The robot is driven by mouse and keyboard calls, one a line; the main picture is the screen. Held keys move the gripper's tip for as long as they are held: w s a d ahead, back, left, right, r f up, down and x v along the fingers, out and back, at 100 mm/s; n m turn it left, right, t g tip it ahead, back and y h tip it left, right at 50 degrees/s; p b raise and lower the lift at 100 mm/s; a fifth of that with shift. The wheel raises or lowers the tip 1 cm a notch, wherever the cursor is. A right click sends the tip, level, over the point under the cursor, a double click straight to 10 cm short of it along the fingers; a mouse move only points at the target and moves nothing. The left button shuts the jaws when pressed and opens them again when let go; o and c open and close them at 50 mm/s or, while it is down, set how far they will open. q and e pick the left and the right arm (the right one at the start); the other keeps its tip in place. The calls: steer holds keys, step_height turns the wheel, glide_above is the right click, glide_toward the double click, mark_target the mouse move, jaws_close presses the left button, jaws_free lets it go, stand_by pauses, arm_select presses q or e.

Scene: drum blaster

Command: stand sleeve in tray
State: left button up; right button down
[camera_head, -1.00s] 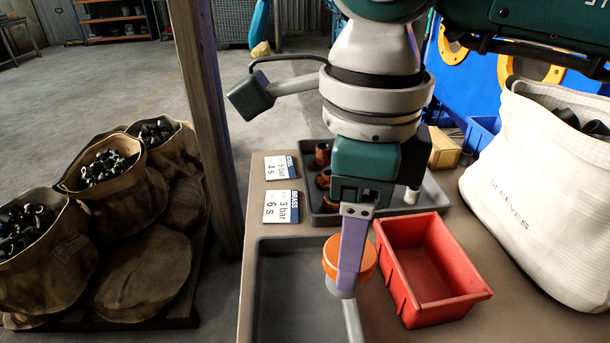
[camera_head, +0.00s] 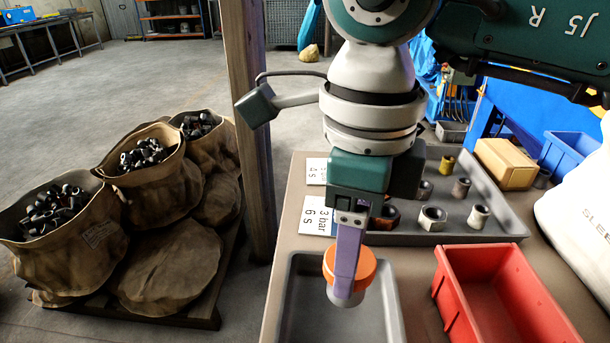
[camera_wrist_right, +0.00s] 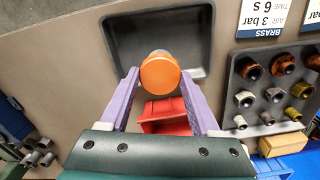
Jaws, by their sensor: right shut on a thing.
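My right gripper (camera_head: 350,285) is shut on a round orange-topped piece (camera_head: 368,268) with a pale grey lower end. It holds the piece upright above the empty, shallow grey tray (camera_head: 393,305) at the table's front. In the right wrist view, the piece (camera_wrist_right: 160,73) sits between the two purple fingers (camera_wrist_right: 160,85), with its flat orange top facing the camera. Whether it is hollow cannot be seen. A second grey tray (camera_head: 515,222) behind holds several metal fittings, among them upright sleeves (camera_head: 478,216) and nuts (camera_head: 432,217). My left gripper is not in view.
A red bin (camera_head: 490,300) stands right of the front tray. A white sack (camera_head: 585,200) is at the right edge. A cardboard box (camera_head: 505,163) and blue bin (camera_head: 570,152) lie behind. Cards (camera_head: 318,215) lie left of the back tray. A wooden post (camera_head: 250,120) stands left.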

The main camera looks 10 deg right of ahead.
step_height(320, 180, down, 8)
steer(key=b, duration=0.6)
steer(key=shift+f, duration=0.2)
steer(key=shift+f+b, duration=0.65)
steer(key=shift+b, duration=0.2)
steer(key=shift+c, duration=0.2)
jaws_free()
